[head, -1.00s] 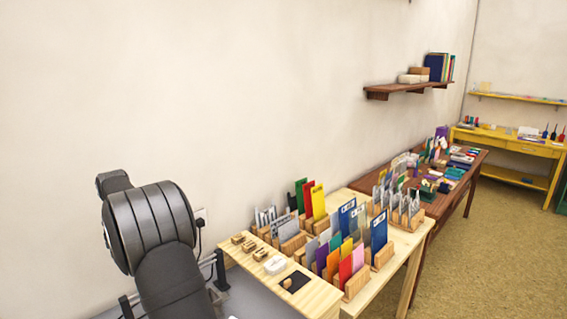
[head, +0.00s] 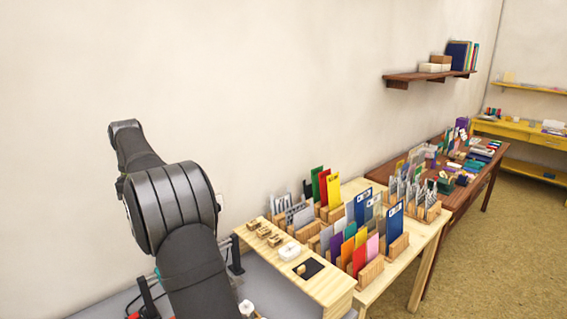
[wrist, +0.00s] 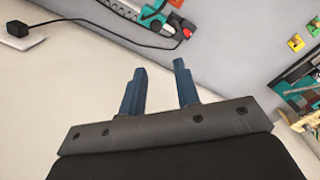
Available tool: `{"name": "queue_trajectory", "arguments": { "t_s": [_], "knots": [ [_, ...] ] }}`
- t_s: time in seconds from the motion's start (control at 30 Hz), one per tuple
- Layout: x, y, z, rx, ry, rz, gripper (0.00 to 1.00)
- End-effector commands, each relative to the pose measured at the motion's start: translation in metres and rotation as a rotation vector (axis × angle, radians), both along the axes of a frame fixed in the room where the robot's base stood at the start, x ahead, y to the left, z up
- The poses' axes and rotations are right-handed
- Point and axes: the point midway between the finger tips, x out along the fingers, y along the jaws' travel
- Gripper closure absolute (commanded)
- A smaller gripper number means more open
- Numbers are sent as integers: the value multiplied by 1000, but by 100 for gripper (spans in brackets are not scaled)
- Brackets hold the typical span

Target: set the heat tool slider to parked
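A teal and grey tool (wrist: 155,14) lies on the grey surface at the top of the wrist view, cut off by the frame edge. It has a red end (wrist: 187,32) where a black cable meets it. I cannot make out a slider or its setting. My gripper (wrist: 160,67) is open and empty, its two blue fingers apart below the tool in the picture and not touching it. In the head view my gripper is hidden. A small teal and red device (head: 146,291) shows partly behind my arm there.
A black plug block (wrist: 27,29) sits on a pale plate at the left. A wooden bench (head: 325,285) holds small stamps and a black pad, beside racks of coloured cards (head: 360,262). More tables stand farther right. The wall behind my arm is bare.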

Motion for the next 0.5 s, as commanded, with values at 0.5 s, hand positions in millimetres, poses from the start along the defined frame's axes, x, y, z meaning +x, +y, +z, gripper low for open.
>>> {"name": "queue_trajectory", "arguments": {
  "t_s": [0.5],
  "knots": [
    [-81,17,-80,-325,-122,307,100]
  ]
}}
